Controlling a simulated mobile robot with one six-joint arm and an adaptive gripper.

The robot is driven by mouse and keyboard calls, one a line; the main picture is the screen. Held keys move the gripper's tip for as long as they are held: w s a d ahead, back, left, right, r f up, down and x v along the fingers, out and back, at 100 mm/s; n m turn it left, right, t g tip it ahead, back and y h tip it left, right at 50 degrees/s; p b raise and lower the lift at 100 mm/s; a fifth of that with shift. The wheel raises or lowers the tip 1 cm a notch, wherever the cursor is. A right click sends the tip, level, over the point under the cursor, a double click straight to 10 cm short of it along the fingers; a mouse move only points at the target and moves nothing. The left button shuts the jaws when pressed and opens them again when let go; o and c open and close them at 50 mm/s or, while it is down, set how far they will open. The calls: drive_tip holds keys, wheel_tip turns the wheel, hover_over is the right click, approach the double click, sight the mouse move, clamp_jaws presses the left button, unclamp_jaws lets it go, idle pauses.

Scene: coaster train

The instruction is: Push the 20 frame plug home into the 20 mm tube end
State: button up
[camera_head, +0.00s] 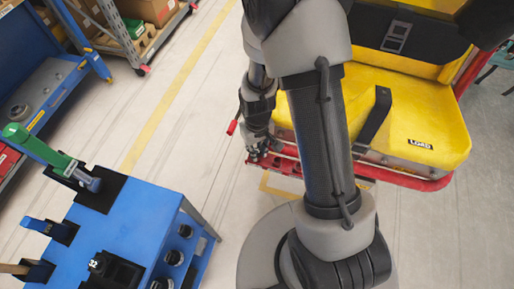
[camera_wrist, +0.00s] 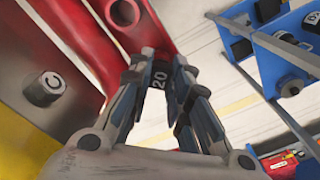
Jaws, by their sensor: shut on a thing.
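In the wrist view my gripper (camera_wrist: 160,90) is shut on the 20 frame plug (camera_wrist: 158,79), a small black piece with "20" in white. The plug is between the fingertips, close to a red tube end (camera_wrist: 140,30). The fingers hide part of the plug, so I cannot tell how deep it sits or whether it touches the tube. In the head view my gripper (camera_head: 264,148) is at the left end of the red frame (camera_head: 288,166) of the yellow seat car. The plug cannot be made out there.
The yellow seat (camera_head: 415,115) with a black strap is at the right. A blue cart (camera_head: 135,215) with tools and holders stands at lower left. Shelves with boxes (camera_head: 150,10) are at upper left. A grey bolt marked "C" (camera_wrist: 45,89) sits beside the red frame. Open floor lies between.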

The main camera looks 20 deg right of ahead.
drive_tip(key=o, duration=0.9)
drive_tip(key=shift+o, duration=0.2)
drive_tip(key=o, duration=0.8)
drive_tip(key=shift+o, duration=0.2)
drive_tip(key=shift+r+p, duration=2.75)
drive_tip(key=shift+r, duration=0.75)
